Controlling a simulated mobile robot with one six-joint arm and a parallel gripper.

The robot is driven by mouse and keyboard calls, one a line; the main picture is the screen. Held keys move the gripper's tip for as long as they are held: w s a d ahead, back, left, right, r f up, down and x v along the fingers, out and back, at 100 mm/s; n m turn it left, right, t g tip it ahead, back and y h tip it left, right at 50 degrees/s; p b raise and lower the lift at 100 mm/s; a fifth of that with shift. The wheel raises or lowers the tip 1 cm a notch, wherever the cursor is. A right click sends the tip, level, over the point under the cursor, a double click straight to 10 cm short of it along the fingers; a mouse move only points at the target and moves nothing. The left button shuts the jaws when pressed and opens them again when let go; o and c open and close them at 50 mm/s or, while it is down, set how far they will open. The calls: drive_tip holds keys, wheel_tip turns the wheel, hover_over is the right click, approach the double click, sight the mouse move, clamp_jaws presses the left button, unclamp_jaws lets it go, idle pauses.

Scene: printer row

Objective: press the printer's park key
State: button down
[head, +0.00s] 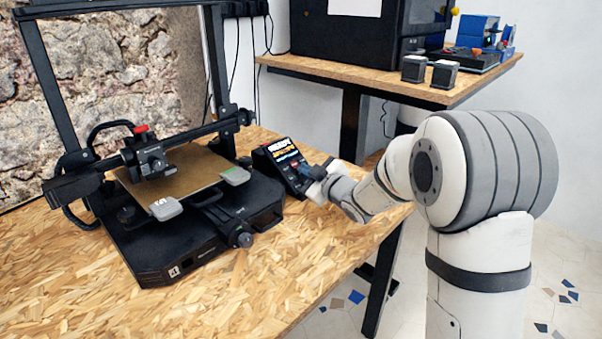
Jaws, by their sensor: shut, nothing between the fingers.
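The printer (190,235) stands on a chipboard table, a black open-frame machine with a tan bed (180,178). At its right sits a small black control box (266,168) with a lit, sloped screen (285,152) showing white, orange and blue text. My gripper (306,172) is shut and empty, at the lower right of this control box. Its fingertips are close in front of the panel; I cannot tell whether they touch it. The park key cannot be made out, and my gripper hides part of the panel's lower right.
The chipboard table (245,290) is bare in front of the printer. A second table (310,68) behind holds a black enclosed machine (345,35), two small dark cubes (414,68) and a blue device (477,30). A stone wall (90,60) stands behind the printer.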

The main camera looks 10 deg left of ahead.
drive_tip(key=shift+s+d+f, duration=0.2)
drive_tip(key=shift+d+f, duration=0.1)
drive_tip(key=shift+f, duration=0.05)
idle(0.6)
drive_tip(key=shift+d+r+p, duration=0.1)
drive_tip(key=shift+r+p, duration=0.05)
drive_tip(key=shift+p, duration=0.15)
drive_tip(key=shift+s+d+r+p, duration=0.35)
drive_tip(key=shift+r+p, duration=0.1)
drive_tip(key=shift+r, duration=0.25)
drive_tip(key=shift+s+d+r+p, duration=0.2)
drive_tip(key=shift+d+r+p, duration=0.25)
drive_tip(key=shift+r, duration=0.25)
drive_tip(key=shift+s+d+r+p, duration=0.3)
drive_tip(key=shift+r+p, duration=0.15)
drive_tip(key=shift+r, duration=0.25)
drive_tip(key=shift+r, duration=0.1)
